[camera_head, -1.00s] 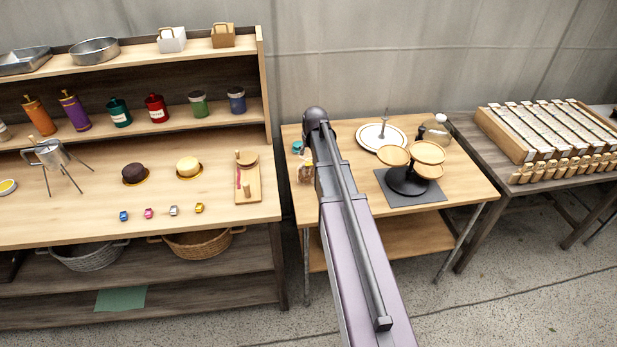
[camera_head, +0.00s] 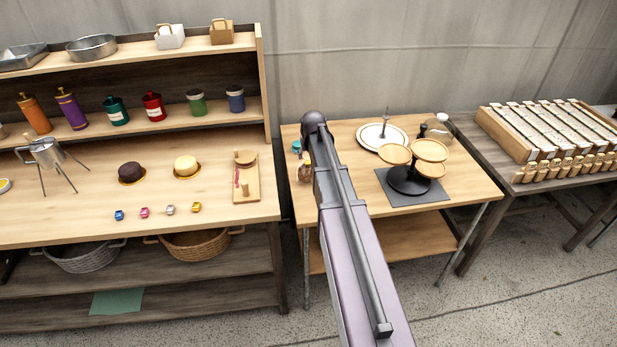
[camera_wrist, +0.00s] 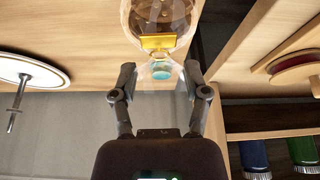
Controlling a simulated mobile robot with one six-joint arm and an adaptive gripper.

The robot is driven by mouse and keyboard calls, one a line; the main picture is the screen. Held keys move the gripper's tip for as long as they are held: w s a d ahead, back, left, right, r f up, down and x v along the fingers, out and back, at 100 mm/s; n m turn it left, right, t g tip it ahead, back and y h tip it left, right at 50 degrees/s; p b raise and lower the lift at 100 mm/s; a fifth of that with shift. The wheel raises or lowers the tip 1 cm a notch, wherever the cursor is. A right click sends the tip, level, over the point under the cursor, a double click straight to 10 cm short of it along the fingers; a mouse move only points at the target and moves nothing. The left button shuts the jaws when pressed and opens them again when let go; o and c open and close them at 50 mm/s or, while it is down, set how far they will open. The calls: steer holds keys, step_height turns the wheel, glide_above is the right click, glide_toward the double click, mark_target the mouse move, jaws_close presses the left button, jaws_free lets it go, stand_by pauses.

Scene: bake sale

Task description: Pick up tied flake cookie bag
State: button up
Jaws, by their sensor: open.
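A clear, rounded bag with a golden-yellow label (camera_wrist: 158,42) shows at the top centre of the wrist view, which looks upside down. It narrows toward a pale part between my fingers. My gripper (camera_wrist: 160,75) is open, one finger on each side of that narrow part, with no clear contact on either side. A small teal piece (camera_wrist: 161,73) shows between the fingertips; I cannot tell whether it belongs to the bag. In the head view the bag (camera_head: 304,172) is partly hidden behind my arm, at the left edge of the small wooden table (camera_head: 430,215).
A white round plate with a post (camera_head: 370,137) and a dark tiered stand (camera_head: 405,184) stand right of my arm on the table. A glass jar (camera_head: 438,128) is at the back right. The shelf unit (camera_head: 262,85) stands close on the left.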

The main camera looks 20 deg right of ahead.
steer(key=shift+b+x, duration=0.55)
steer(key=shift+x, duration=0.35)
steer(key=shift+c, duration=0.2)
jaws_close()
